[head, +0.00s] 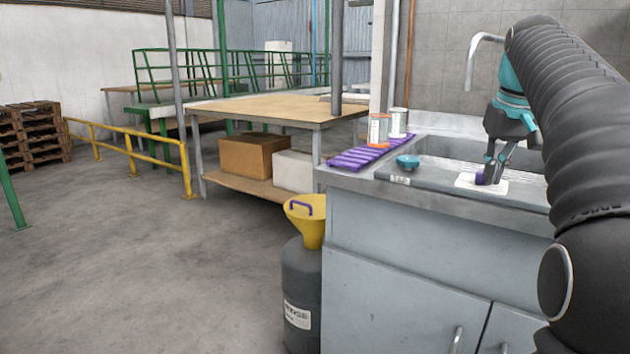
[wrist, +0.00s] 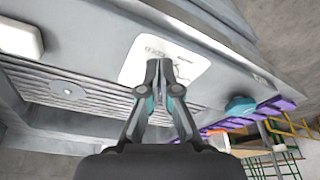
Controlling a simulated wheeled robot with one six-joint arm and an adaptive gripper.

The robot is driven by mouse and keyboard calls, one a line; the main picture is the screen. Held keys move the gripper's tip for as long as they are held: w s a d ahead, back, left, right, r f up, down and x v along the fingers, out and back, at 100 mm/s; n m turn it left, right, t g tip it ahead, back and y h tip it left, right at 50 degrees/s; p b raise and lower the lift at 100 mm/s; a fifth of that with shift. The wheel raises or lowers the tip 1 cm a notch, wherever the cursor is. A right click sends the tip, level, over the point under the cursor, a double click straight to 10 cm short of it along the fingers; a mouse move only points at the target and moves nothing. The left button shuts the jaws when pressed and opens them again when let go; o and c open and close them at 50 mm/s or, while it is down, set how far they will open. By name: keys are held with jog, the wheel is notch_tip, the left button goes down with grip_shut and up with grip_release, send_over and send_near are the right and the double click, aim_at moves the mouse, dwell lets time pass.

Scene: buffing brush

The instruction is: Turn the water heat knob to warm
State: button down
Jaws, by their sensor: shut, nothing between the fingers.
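The fingers hold nothing.
The sink basin (wrist: 40,82) lies behind the rim. A teal round piece (head: 408,161) sits on the counter to the left, near a purple ribbed mat (head: 357,158) and two canisters. A grey drum (head: 300,280) with a yellow funnel (head: 308,222) stands beside the cabinet.

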jog(key=shift+w+a+p, duration=0.2)
jog(key=shift+a+p, duration=0.35)
jog(key=shift+a, duration=0.05)
dwell(0.4)
jog(key=shift+s, duration=0.15)
jog(key=shift+s+a, duration=0.15)
jog(key=shift+s, duration=0.05)
jog(key=shift+w+v, duration=0.25)
jog(key=shift+v, duration=0.7)
jog(key=shift+w+v, duration=0.2)
jog(key=shift+v, duration=0.75)
jog(key=shift+w+v, duration=0.25)
jog(key=shift+v, duration=0.7)
jog(key=shift+r, duration=0.25)
jog(key=shift+s, duration=0.1)
